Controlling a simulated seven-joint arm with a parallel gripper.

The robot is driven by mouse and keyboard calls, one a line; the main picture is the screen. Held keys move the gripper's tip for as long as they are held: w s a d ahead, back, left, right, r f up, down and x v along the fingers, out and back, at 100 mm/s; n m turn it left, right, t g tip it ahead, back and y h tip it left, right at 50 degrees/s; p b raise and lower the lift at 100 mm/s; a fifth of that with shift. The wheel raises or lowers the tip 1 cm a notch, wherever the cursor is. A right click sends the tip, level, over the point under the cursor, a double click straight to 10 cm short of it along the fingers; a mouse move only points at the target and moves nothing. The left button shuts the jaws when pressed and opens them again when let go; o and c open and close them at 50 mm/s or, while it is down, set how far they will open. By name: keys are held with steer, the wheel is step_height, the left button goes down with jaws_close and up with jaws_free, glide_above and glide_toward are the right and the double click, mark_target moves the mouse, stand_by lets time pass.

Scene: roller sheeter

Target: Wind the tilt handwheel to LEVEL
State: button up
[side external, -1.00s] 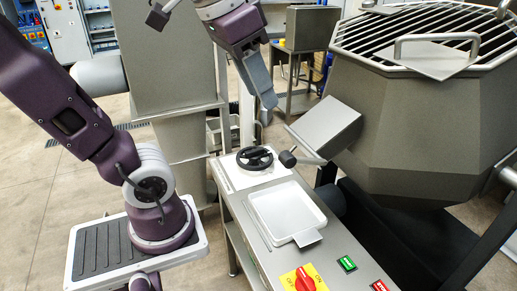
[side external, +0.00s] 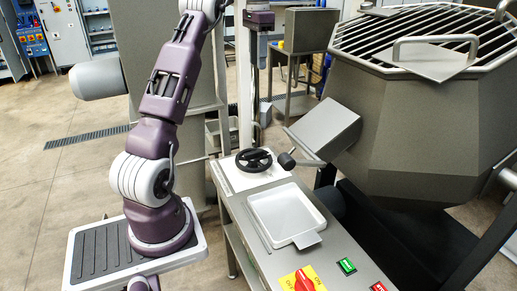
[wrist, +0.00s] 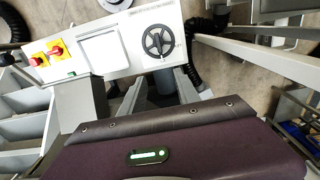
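The handwheel (side external: 254,153) is a black spoked wheel lying flat on the white end panel of the machine bench. In the wrist view the handwheel (wrist: 158,41) is at the upper middle, whole and uncovered. Faint marks are printed beside it, too small to read, so I cannot tell its setting. My gripper (wrist: 159,72) shows two grey fingers spread apart in the wrist view, with nothing seen held between them. The wheel lies beyond the fingertips, apart from them. In the side view my arm rises out of the top edge, and the fingers cannot be made out.
A white tray (side external: 287,214) sits in the bench beside the wheel. A dark-knobbed lever (side external: 287,160) reaches close to the wheel's right. A red knob on yellow (side external: 304,280) and a green button (side external: 346,265) are nearer. A large steel hopper (side external: 420,110) stands right.

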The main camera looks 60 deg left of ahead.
mark_target(259, 150)
steer(key=f, duration=3.1)
steer(key=shift+d+f, duration=0.2)
steer(key=shift+f, duration=0.1)
jaws_close()
